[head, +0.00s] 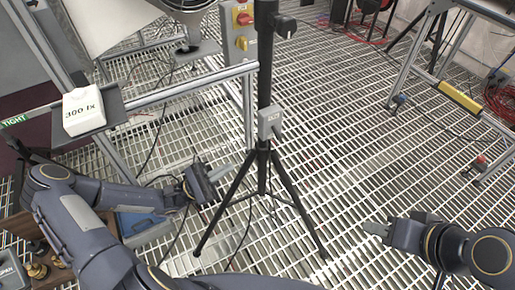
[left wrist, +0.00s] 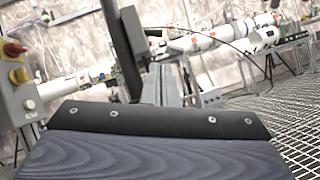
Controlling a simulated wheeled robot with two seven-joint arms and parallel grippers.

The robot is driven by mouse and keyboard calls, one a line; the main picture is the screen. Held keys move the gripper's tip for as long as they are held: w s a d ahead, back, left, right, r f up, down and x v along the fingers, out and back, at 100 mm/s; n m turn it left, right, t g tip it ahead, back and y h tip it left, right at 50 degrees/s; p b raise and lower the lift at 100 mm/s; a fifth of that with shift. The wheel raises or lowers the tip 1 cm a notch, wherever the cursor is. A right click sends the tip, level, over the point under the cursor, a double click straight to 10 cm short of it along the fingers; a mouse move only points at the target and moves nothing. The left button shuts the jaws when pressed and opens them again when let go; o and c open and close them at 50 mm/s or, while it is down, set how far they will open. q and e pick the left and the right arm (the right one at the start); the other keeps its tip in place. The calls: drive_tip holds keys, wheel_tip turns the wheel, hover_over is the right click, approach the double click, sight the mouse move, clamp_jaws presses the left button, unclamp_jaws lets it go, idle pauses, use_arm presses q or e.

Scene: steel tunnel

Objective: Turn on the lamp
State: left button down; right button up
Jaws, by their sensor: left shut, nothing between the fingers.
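A black tripod stand (head: 264,75) rises through the middle of the head view; its top is out of frame, and I cannot tell whether it bears the lamp. A small grey box (head: 270,122) with a faint label is fixed to its pole. My left gripper (head: 219,173) is shut and empty, left of the tripod and below the small box. My right gripper (head: 368,229) is right of the tripod, apart from it; its jaw opening is unclear.
A white block (head: 83,111) marked "300 lx" sits on a dark bracket at the left. A metal rail (head: 190,87) runs behind the pole. The tripod legs (head: 300,210) spread between my grippers. Cables lie on the grating. A frame (head: 415,55) with a yellow strip stands right.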

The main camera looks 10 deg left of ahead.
sight(276, 133)
use_arm(q)
drive_tip(key=b+x, duration=0.2)
drive_tip(key=x, duration=1.1)
drive_tip(key=shift+d+r, duration=0.25)
drive_tip(key=shift+d, duration=0.05)
